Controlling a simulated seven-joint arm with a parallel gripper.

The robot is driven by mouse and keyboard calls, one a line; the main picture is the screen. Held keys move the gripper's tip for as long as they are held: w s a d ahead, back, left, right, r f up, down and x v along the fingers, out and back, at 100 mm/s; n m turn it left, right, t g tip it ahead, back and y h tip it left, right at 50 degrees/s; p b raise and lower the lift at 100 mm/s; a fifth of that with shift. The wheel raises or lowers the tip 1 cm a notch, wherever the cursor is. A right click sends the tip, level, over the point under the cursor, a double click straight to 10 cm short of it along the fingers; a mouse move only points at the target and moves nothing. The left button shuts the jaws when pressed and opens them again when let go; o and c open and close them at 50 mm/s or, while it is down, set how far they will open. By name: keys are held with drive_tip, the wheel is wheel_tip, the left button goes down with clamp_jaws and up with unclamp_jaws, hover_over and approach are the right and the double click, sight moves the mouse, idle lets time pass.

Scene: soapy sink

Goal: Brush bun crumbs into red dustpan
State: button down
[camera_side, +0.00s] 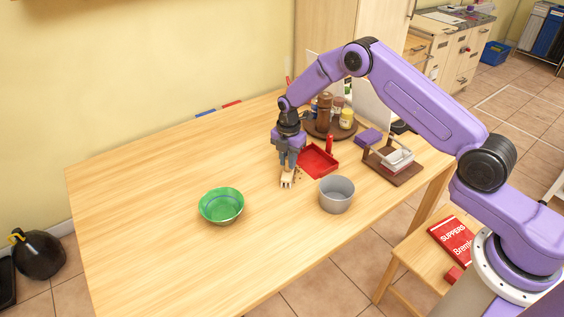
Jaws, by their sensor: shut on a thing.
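The red dustpan (318,162) lies on the wooden table, its red handle at the back. My gripper (287,165) points down just left of the dustpan, shut on a small pale brush (287,180). The brush's lower end is at or very near the table top. Several tiny dark crumbs (298,177) lie on the table between the brush and the dustpan's front edge. My gripper hides the upper part of the brush. I cannot tell whether any crumbs are in the dustpan.
A grey bucket (337,195) stands in front of the dustpan, and a green bowl (222,206) stands to the left. A round tray (318,133) with bottles and jars is behind. A wooden rack (407,178) is at the right. The table's left side is clear.

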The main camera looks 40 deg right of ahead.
drive_tip(key=shift+d, duration=2.5)
wheel_tip(320, 180, up, 8)
wheel_tip(320, 180, down, 6)
drive_tip(key=a+n, duration=0.2)
drive_tip(key=n, duration=0.6)
drive_tip(key=shift+s, duration=0.3)
drive_tip(key=shift+a, duration=0.1)
